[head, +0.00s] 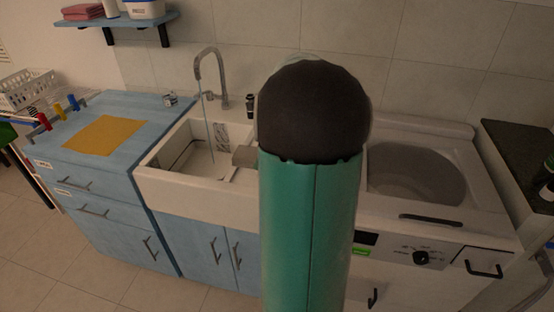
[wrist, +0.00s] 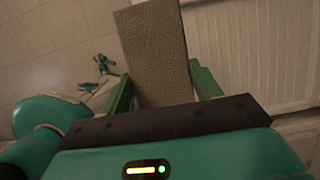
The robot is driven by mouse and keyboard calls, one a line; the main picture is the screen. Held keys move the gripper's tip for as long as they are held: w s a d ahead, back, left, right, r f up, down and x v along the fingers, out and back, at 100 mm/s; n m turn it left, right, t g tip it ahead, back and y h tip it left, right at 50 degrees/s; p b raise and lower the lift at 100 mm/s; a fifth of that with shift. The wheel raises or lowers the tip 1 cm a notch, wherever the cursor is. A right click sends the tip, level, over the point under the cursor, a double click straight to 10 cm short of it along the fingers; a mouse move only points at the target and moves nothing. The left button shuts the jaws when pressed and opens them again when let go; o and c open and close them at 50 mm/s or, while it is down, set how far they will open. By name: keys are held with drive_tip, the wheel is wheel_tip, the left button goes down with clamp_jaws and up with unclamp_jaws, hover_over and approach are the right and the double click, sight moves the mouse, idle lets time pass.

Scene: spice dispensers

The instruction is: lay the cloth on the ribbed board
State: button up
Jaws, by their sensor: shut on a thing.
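My gripper (wrist: 162,88) is shut on a grey-brown, fine-textured rectangular piece, which looks like the cloth (wrist: 158,45). It sticks out straight from between the green fingers. A pale ribbed surface, which looks like the ribbed board (wrist: 250,48), lies to the right of the cloth in the wrist view. The cloth appears apart from most of it, but the height between them cannot be told. In the head view my green arm hides the gripper and the ribbed board. A small grey edge (head: 243,156) beside the arm over the sink may be the cloth.
A white sink (head: 160,180) with a tap (head: 211,75) is left of my arm. A yellow square (head: 103,135) lies on the blue cabinet (head: 140,110). A round basin (head: 415,175) is at right. A wall shelf (head: 118,20) hangs upper left. A dark counter stands far right.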

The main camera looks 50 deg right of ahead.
drive_tip(key=d+f, duration=0.2)
drive_tip(key=d, duration=0.1)
drive_tip(key=w+d+f, duration=0.1)
drive_tip(key=d+f, duration=0.2)
drive_tip(key=d, duration=0.1)
drive_tip(key=w+d+f, duration=0.1)
drive_tip(key=d+f, duration=0.2)
drive_tip(key=shift+w+d+f, duration=0.15)
drive_tip(key=shift+w+f, duration=0.05)
drive_tip(key=shift+w, duration=0.05)
drive_tip(key=shift+d+f, duration=0.25)
drive_tip(key=shift+a+f, duration=0.1)
drive_tip(key=shift+f, duration=1.35)
drive_tip(key=o, duration=1)
drive_tip(key=shift+f, duration=0.1)
